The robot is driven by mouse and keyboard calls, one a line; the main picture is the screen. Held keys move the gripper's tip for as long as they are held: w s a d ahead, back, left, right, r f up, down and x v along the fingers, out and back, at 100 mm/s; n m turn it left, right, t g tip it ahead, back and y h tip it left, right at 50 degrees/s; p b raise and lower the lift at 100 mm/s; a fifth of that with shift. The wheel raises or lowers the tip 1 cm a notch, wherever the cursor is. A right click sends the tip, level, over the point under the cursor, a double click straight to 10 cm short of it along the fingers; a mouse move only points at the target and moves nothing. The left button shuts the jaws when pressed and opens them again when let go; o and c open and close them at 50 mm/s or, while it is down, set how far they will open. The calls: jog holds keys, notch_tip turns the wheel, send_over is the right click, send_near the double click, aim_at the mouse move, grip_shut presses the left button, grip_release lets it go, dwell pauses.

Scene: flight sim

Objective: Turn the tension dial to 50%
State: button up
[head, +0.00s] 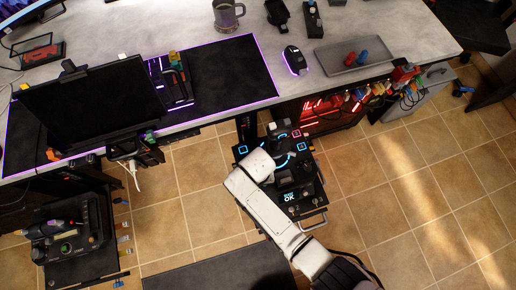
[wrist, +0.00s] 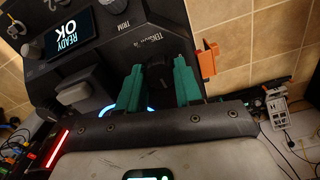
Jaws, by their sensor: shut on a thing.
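The black control panel (head: 302,172) stands on the floor below the desk, and my white arm reaches over it in the head view. In the wrist view, the dark tension dial (wrist: 158,76) sits below its partly readable "TENSION %" label on the panel (wrist: 110,50). My gripper (wrist: 157,70) has green fingers on both sides of the dial and is shut on it. The dial's pointer and scale cannot be read. In the head view my fingers and the dial are hidden under my arm.
A lit "READY OK" screen (wrist: 69,31) and a grey lever or button (wrist: 73,92) are close to the dial. An orange clip (wrist: 207,57) sticks out at the panel's edge. The desk (head: 380,25) is behind the panel. Tiled floor (head: 410,190) is open to the right.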

jog(key=shift+m, duration=0.4)
jog(key=o, duration=1)
jog(key=shift+o, duration=0.2)
notch_tip(320, 180, up, 11)
jog(key=p, duration=0.1)
jog(key=shift+p, duration=0.3)
jog(key=shift+f, duration=0.15)
jog(key=s+d+r, duration=0.4)
jog(key=d, duration=0.4)
jog(key=s+d+r, duration=0.4)
jog(key=s+d, duration=0.1)
jog(key=d, duration=0.4)
jog(key=s+d+r+t, duration=0.1)
jog(key=s+d+r, duration=0.3)
jog(key=d, duration=0.5)
jog(key=shift+s+d+m, duration=0.25)
jog(key=shift+s+m, duration=0.15)
jog(key=shift+s, duration=0.15)
